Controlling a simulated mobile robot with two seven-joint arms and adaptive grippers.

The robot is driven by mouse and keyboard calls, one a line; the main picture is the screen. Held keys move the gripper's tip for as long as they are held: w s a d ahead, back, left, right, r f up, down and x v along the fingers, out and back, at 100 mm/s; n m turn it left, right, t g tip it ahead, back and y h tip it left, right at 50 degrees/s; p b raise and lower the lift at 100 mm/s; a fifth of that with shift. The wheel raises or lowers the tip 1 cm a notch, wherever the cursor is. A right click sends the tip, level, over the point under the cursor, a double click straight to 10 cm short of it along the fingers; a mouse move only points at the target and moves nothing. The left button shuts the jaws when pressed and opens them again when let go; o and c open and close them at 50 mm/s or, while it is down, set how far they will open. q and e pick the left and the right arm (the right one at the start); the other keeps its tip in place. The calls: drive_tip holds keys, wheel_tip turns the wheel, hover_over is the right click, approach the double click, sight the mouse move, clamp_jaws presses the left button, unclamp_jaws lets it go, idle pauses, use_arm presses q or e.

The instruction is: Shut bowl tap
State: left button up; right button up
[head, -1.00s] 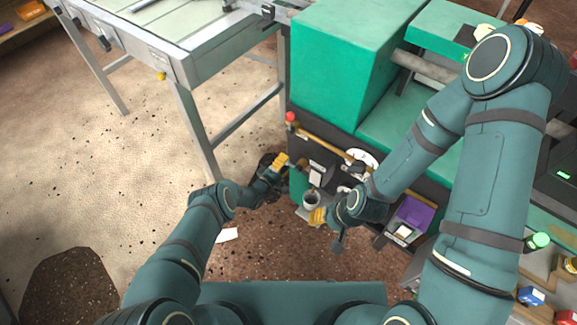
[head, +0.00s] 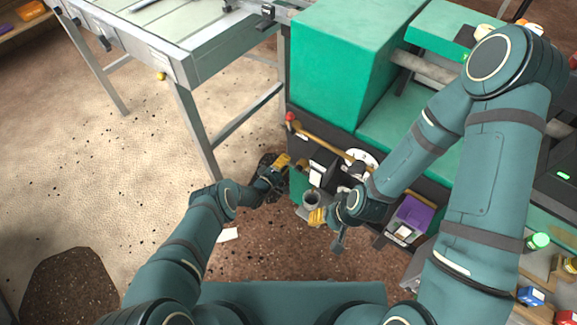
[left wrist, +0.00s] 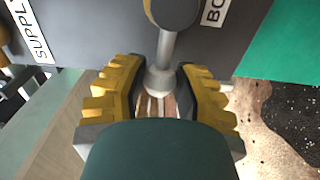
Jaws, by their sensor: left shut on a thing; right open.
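The bowl tap (left wrist: 166,50) shows in the left wrist view as a grey lever with a round hub at the top and a rounded end. A label starting "BO" (left wrist: 215,10) is beside it on the dark panel. My left gripper (left wrist: 159,78) has its yellow fingers on both sides of the lever's rounded end and is shut on it. In the head view my left gripper (head: 284,163) is at the machine's front left corner, where the tap is too small to make out.
A grey table (head: 190,45) stands at the left. The floor between is free.

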use_arm(q)
drive_tip(key=shift+s+d+r+m, duration=0.1)
drive_tip(key=shift+r+m, duration=0.6)
drive_tip(key=shift+m, duration=0.7)
drive_tip(key=shift+s+d+r+m+p, duration=0.15)
drive_tip(key=shift+r+m+p, duration=0.2)
drive_tip(key=shift+m, duration=0.25)
drive_tip(key=shift+d+r+m+p, duration=0.1)
drive_tip(key=shift+r+m+p, duration=0.15)
drive_tip(key=shift+m, duration=0.35)
drive_tip(key=shift+r+m, duration=0.1)
drive_tip(key=shift+m, duration=0.2)
drive_tip(key=shift+s+d+r, duration=0.1)
drive_tip(key=m, duration=0.1)
drive_tip(key=r+m, duration=0.1)
drive_tip(key=shift+s+d+m+p, duration=0.25)
drive_tip(key=shift+d+m+p, duration=0.05)
drive_tip(key=shift+d+p, duration=0.05)
drive_tip(key=shift+m, duration=0.3)
